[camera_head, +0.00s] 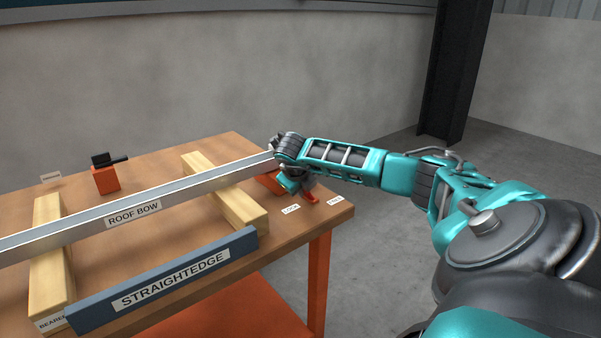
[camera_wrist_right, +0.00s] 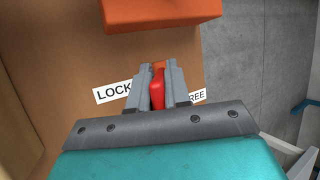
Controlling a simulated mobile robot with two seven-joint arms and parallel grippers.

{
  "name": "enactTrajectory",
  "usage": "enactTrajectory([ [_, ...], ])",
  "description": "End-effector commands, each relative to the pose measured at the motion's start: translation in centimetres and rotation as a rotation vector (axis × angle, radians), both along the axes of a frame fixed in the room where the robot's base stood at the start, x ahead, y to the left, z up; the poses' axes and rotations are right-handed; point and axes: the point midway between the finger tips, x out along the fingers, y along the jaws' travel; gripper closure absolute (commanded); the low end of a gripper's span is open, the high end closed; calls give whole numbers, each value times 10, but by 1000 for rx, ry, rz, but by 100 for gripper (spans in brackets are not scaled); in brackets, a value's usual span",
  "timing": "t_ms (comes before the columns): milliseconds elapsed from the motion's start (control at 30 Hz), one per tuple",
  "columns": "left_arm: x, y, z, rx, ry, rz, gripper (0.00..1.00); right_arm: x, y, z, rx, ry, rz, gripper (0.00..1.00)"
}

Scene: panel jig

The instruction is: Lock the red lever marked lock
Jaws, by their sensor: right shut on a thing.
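The red lever (camera_wrist_right: 157,88) shows in the right wrist view between the two fingers of my right gripper (camera_wrist_right: 158,88). The gripper is shut on it. The lever lies between the LOCK label (camera_wrist_right: 113,92) on the left and the FREE label (camera_wrist_right: 197,97) on the right, both partly covered by the fingers. In the head view my right gripper (camera_head: 290,186) is low at the table's right end, and a bit of the red lever (camera_head: 312,197) shows beside it. The LOCK label (camera_head: 291,209) and FREE label (camera_head: 335,201) lie in front. My left gripper is not in view.
An orange block (camera_wrist_right: 160,12) stands just beyond the lever. The long ROOF BOW bar (camera_head: 180,200) rests across two wooden bearers (camera_head: 205,172) and ends by my right wrist. A blue STRAIGHTEDGE (camera_head: 200,268) lies in front. A black clamp on an orange block (camera_head: 106,180) stands at the back left.

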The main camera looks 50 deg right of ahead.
Motion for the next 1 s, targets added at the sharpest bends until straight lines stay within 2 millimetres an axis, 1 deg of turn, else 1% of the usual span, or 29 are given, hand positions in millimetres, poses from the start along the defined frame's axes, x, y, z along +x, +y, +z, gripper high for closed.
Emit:
enactTrajectory([
  [233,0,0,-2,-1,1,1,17,0,0,-1,-35,8,2,100],
  [633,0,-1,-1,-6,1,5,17,0,-1,-1,-40,9,2,100],
  [667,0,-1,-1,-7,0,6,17,0,0,-1,-40,9,2,82],
  [700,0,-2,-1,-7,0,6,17,0,0,-1,-40,9,2,78],
  [867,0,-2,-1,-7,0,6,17,0,0,-1,-38,9,1,63],
  [1000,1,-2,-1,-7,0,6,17,0,-1,-1,-38,10,1,62],
])
